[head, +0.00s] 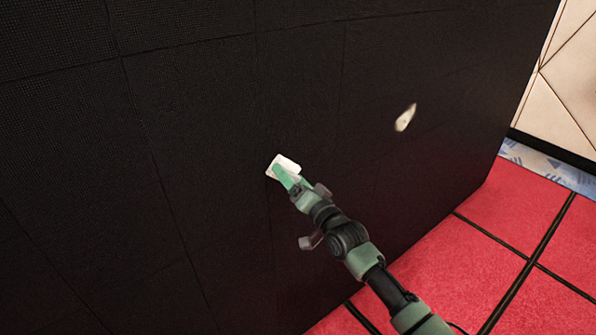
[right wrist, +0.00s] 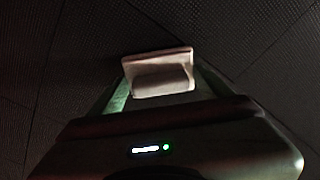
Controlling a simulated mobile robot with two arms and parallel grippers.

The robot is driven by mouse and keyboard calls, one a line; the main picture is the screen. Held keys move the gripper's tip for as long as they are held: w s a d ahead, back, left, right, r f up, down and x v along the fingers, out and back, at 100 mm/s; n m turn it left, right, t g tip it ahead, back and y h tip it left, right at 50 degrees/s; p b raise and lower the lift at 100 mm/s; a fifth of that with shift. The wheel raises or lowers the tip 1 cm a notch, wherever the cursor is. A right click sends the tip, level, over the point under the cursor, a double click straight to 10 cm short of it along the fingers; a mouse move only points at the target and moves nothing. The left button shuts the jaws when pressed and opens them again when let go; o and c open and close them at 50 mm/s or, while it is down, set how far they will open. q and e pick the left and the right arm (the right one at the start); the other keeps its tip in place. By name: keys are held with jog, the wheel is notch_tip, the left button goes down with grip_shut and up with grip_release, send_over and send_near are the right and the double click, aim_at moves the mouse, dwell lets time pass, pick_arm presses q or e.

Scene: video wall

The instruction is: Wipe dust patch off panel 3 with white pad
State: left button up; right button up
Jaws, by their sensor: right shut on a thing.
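A white pad (head: 286,164) is in my right gripper (head: 286,177), close to or against the black panel wall (head: 200,130) in the head view. In the right wrist view the pad (right wrist: 158,72) sits between the two green fingers of the gripper (right wrist: 160,85), its broad side towards the dark wall. Whether it touches the wall is hard to tell. A pale whitish dust patch (head: 405,117) shows on the wall, up and to the right of the pad, apart from it. I see no panel numbers. My left gripper is not in view.
Thin seams divide the black wall into panels. A red tiled floor (head: 450,260) with dark joints lies at lower right. A cream wall (head: 570,80) with a blue patterned strip (head: 550,170) stands beyond the wall's right edge. The wall face around the pad is clear.

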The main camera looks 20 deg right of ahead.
dwell(0.3)
jog(key=shift+r+p+v, duration=0.15)
jog(key=shift+p+v, duration=0.55)
jog(key=shift+v, duration=0.5)
jog(key=shift+r+p+v, duration=0.15)
jog(key=shift+p+v, duration=0.5)
jog(key=shift+v, duration=0.5)
jog(key=shift+s+d+f, duration=0.1)
jog(key=shift+s+d, duration=0.35)
jog(key=shift+s, duration=0.15)
jog(key=shift+p, duration=0.3)
jog(key=p+v, duration=0.1)
jog(key=v, duration=0.2)
jog(key=shift+d, duration=0.1)
jog(key=shift+w, duration=0.1)
